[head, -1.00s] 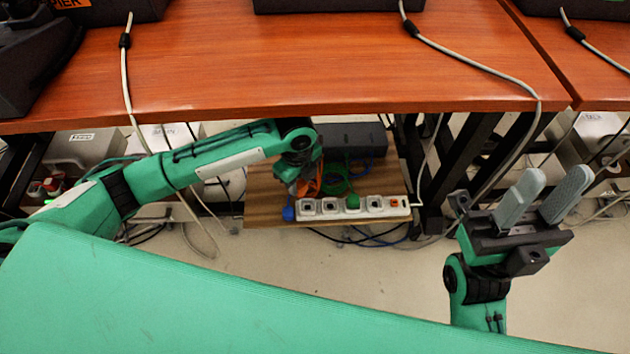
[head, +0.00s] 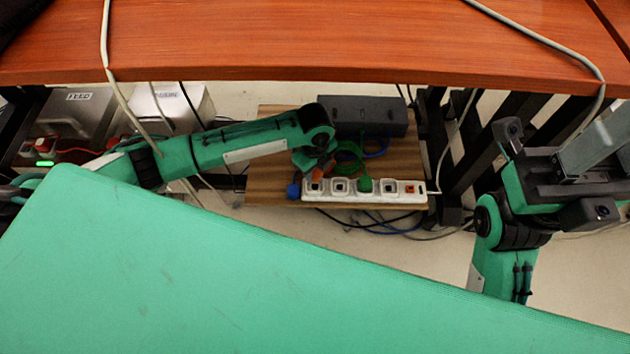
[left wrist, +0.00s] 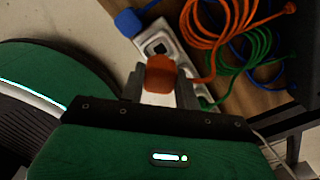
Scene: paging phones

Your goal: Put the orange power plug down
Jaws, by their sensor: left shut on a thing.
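The orange power plug (left wrist: 161,74) is between the two grey fingers of my left gripper (left wrist: 160,82), which is shut on it. The plug is over or against the white power strip (left wrist: 158,42); I cannot tell whether it touches. In the head view my left gripper (head: 310,163) is at the left end of the strip (head: 364,199), on its far side, and mostly hides the plug (head: 316,173). My right gripper (head: 600,150) is at the right edge of the head view, open and empty, with its fingers partly cut off.
A blue plug (head: 293,191) is at the strip's left end and a green plug (head: 365,185) sits in the strip. A wooden board (head: 265,160) carries the strip, coiled cables and a dark box (head: 362,116). The wooden desk (head: 300,40) overhangs behind.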

